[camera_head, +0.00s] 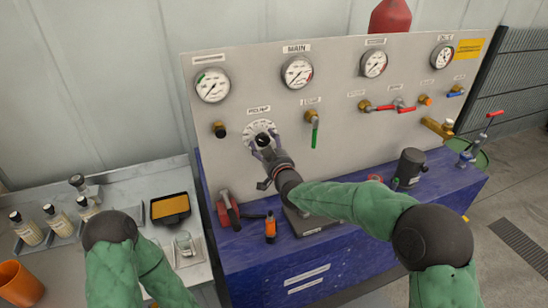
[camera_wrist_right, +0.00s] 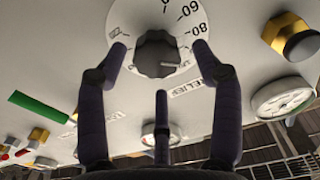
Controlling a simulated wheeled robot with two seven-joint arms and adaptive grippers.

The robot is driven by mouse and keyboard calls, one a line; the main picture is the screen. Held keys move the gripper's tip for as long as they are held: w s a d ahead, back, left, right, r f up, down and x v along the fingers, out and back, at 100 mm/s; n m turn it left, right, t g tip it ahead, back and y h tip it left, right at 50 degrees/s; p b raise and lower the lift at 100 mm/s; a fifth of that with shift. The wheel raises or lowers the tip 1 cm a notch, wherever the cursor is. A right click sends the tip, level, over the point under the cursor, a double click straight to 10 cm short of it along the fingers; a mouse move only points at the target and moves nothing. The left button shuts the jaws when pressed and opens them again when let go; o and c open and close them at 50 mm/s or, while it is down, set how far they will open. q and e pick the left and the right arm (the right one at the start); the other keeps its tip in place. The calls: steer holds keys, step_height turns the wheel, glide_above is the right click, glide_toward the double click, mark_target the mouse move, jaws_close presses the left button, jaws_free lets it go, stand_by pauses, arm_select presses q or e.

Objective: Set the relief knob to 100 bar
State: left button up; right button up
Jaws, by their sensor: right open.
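The relief knob (camera_head: 263,138) is a dark round knob at the centre of a white numbered dial (camera_head: 250,130) on the upright panel. In the right wrist view the knob (camera_wrist_right: 155,54) shows at the top middle, with 60 and 80 readable on the dial (camera_wrist_right: 188,22). Its exact setting cannot be read. My right gripper (camera_head: 264,147) is in front of the dial. In the wrist view its dark fingers (camera_wrist_right: 160,50) are spread on both sides of the knob, with visible gaps, and a third finger sits below. My left gripper is out of view.
Several gauges, including MAIN (camera_head: 298,72), line the panel (camera_head: 340,60) top. A green-handled valve (camera_head: 314,134) is right of the dial and a brass-and-black fitting (camera_head: 219,130) left. The blue bench (camera_head: 330,262) holds an orange-and-black bottle (camera_head: 270,228) and a red-and-black tool (camera_head: 229,210).

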steer(key=v, duration=0.9)
steer(key=shift+s, duration=0.35)
steer(key=shift+d+r, duration=0.1)
steer(key=shift+r, duration=0.05)
